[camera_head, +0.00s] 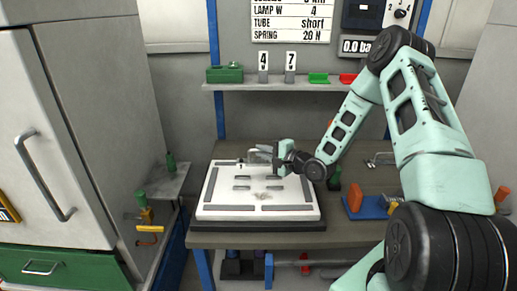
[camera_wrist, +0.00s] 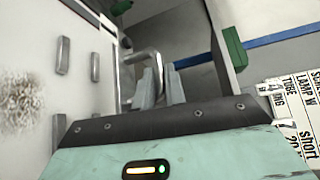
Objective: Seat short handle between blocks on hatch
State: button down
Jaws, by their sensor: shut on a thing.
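The hatch is a white plate (camera_head: 210,200) with a dark base, lying on the table. Short grey blocks stand on it, one of them near the middle (camera_head: 241,187); several blocks also show in the wrist view (camera_wrist: 63,57). My gripper (camera_head: 279,158) is over the hatch's far right part, its fingers (camera_wrist: 162,92) pointing away from the wrist camera. It is shut on a bent metal handle (camera_wrist: 141,56), which shows at the hatch's far edge in the head view (camera_head: 259,152). The fingers hide part of the handle. I cannot tell whether it touches the hatch.
Another metal handle (camera_head: 381,160) lies on the table to the right, near an orange block (camera_head: 355,197) on a blue base. A shelf (camera_head: 300,85) behind holds a green box (camera_head: 225,74) and number plates. A grey cabinet (camera_head: 75,130) stands left.

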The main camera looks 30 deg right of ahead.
aim_at(263, 165)
dwell(0.4)
jog(key=shift+f+b, duration=1.95)
jog(key=shift+f, duration=0.95)
jog(key=shift+s+f+b, duration=0.1)
jog(key=shift+f+b, duration=0.8)
jog(key=shift+f, duration=0.7)
jog(key=c, duration=1.4)
grip_release()
jog(key=shift+o, duration=0.2)
jog(key=b+v, duration=0.2)
jog(key=v, duration=1.5)
jog(key=shift+s, duration=0.2)
jog(key=shift+d, duration=0.1)
